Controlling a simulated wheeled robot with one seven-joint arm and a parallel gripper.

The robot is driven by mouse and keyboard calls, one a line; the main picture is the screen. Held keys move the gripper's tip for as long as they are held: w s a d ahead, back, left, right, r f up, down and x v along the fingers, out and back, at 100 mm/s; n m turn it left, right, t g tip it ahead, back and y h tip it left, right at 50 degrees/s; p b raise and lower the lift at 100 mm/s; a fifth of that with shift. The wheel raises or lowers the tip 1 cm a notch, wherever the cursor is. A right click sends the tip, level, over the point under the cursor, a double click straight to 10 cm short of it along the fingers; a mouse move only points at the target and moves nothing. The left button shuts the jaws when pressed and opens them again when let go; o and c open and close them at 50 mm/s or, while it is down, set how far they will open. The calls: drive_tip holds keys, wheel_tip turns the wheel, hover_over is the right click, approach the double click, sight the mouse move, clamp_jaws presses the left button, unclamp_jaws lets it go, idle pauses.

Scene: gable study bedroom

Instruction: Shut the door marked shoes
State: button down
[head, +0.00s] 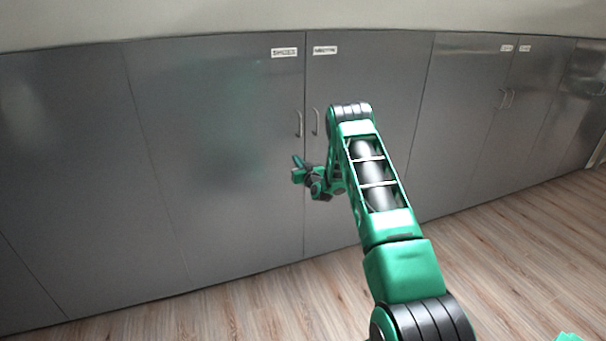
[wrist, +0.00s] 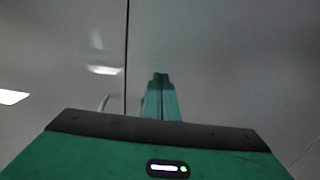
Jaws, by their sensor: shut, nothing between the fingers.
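The door marked shoes (head: 215,150) is a grey panel left of centre in the head view. Its label (head: 284,52) is at its top right corner and its bar handle (head: 298,123) is near its right edge. The door looks flush with its neighbour, with only a thin dark seam between them. My green gripper (head: 298,171) is in front of the door's right edge, below the handle. In the wrist view my gripper's fingers (wrist: 160,80) are together and empty, facing a grey panel beside a dark vertical seam. I cannot tell whether they touch it.
The neighbouring door (head: 375,75) to the right has its own label and handle (head: 316,121), partly behind my arm. More grey cupboard doors (head: 470,110) run along the wall to the right. The wooden floor (head: 230,310) in front is clear.

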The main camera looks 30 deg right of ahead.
drive_tip(key=s+a, duration=0.2)
drive_tip(key=s, duration=0.6)
drive_tip(key=shift+a+f, duration=0.15)
drive_tip(key=shift+f, duration=0.05)
drive_tip(key=shift+w, duration=0.1)
drive_tip(key=s+a+r+n+g+y, duration=0.1)
drive_tip(key=s+a+r+g+y, duration=0.15)
drive_tip(key=s+r, duration=0.3)
drive_tip(key=s+a+r+n+g+y, duration=0.1)
drive_tip(key=s+a+r+g, duration=0.3)
drive_tip(key=r, duration=0.3)
drive_tip(key=s+a+r+m+g, duration=0.2)
drive_tip(key=s+a+g, duration=0.1)
drive_tip(key=s, duration=1.3)
drive_tip(key=s+a+r+m+g, duration=0.2)
drive_tip(key=s+a+g, duration=0.1)
drive_tip(key=s, duration=1.3)
drive_tip(key=s+a+r+m+g, duration=0.2)
drive_tip(key=s+g, duration=0.3)
drive_tip(key=s, duration=1.2)
drive_tip(key=shift+a+r, duration=0.4)
drive_tip(key=shift+r, duration=0.15)
drive_tip(key=shift+s, duration=0.1)
